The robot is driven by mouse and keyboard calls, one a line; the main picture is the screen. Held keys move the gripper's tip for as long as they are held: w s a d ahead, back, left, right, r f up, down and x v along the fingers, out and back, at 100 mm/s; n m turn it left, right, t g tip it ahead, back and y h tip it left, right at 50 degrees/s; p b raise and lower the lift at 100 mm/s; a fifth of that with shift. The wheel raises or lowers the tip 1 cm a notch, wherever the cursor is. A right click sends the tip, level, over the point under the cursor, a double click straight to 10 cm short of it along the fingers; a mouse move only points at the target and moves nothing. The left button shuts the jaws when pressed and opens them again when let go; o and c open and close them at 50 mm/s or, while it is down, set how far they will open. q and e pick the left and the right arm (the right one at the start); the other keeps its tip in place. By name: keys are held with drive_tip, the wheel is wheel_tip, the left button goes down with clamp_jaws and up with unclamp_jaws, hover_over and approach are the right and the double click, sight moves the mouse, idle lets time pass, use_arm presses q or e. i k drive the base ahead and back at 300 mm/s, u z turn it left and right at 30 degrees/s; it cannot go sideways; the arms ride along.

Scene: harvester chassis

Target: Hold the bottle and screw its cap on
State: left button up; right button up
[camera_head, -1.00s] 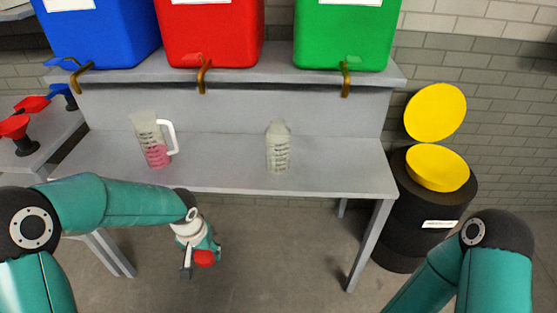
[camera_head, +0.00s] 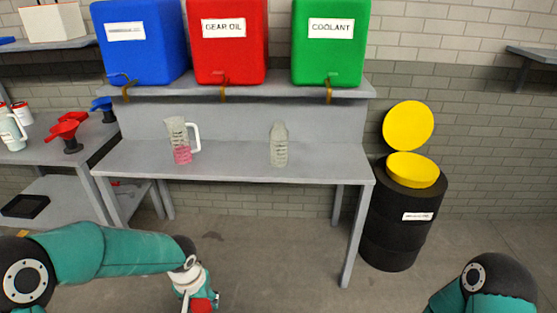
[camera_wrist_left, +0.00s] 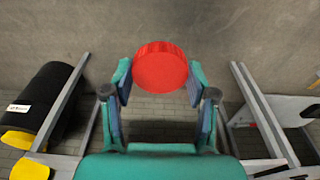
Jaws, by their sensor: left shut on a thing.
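A clear, ribbed bottle (camera_head: 279,146) stands upright on the grey table (camera_head: 235,168) in the head view. Nothing touches it. My left gripper (camera_head: 203,297) is low in the head view, in front of the table and well apart from the bottle. It is shut on a round red cap (camera_wrist_left: 160,70), which shows between both fingers in the left wrist view. In the head view the cap is partly cut off by the bottom edge. My right arm shows only at the lower right; its gripper is out of view.
A measuring jug (camera_head: 180,141) with pink liquid stands left of the bottle. Blue (camera_head: 140,45), red (camera_head: 226,45) and green (camera_head: 331,45) tanks with taps sit on the shelf above. A black drum (camera_head: 399,225) with a yellow top stands right of the table. Floor in front is clear.

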sight(278, 136)
drive_tip(key=u, duration=0.4)
drive_tip(key=i, duration=0.6)
drive_tip(key=u, duration=0.65)
drive_tip(key=i, duration=1.05)
drive_tip(key=z, duration=0.65)
